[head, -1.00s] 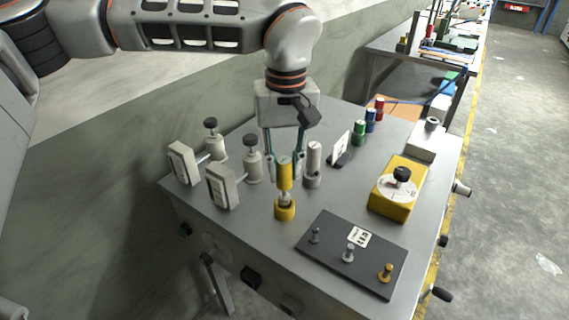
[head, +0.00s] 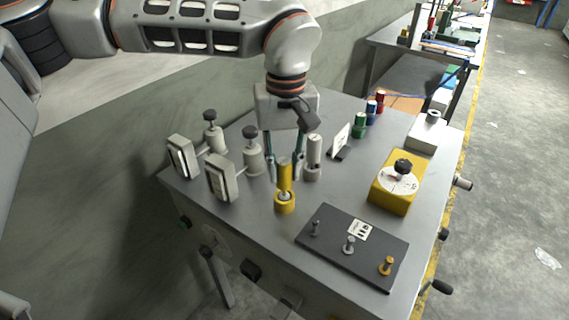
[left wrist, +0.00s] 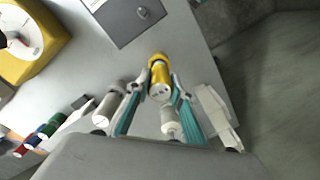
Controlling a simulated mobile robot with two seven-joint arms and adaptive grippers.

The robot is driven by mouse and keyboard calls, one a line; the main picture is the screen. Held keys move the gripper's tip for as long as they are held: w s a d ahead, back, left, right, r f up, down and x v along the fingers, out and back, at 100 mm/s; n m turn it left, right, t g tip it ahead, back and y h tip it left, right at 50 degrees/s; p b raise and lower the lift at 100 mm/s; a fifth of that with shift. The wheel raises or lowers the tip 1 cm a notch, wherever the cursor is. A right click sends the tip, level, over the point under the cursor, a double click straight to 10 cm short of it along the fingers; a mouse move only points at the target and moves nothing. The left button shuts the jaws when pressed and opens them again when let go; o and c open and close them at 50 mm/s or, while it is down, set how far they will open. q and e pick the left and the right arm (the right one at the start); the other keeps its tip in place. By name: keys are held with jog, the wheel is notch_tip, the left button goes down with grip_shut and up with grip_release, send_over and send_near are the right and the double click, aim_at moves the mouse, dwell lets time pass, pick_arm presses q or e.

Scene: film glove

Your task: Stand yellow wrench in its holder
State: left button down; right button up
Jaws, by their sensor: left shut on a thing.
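The yellow wrench (head: 285,172) is an upright yellow cylinder with a grey lower end. My left gripper (head: 285,179) is shut on it, one finger on each side; in the left wrist view it lies between the teal fingers (left wrist: 160,92). The yellow ring-shaped holder (head: 285,206) stands on the grey bench directly under the wrench. The wrench's lower end meets the holder's opening; I cannot tell how deep it sits. In the left wrist view the wrench (left wrist: 161,78) mostly covers the holder. My right gripper is not in view.
A grey cylinder (head: 314,158) stands close right of the gripper. Two grey gauges (head: 222,178) with knobbed posts stand left. A dark plate (head: 335,256) with three pegs lies front right, and a yellow dial box (head: 385,192) stands behind it. Green, blue and red cylinders (head: 361,124) stand behind.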

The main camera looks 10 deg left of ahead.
pick_arm(q)
jog(key=shift+f, duration=0.65)
jog(key=c, duration=1.7)
grip_release()
jog(key=shift+r, duration=0.15)
notch_tip(320, 180, up, 12)
jog(key=shift+w+f, duration=0.1)
jog(key=shift+d, duration=0.1)
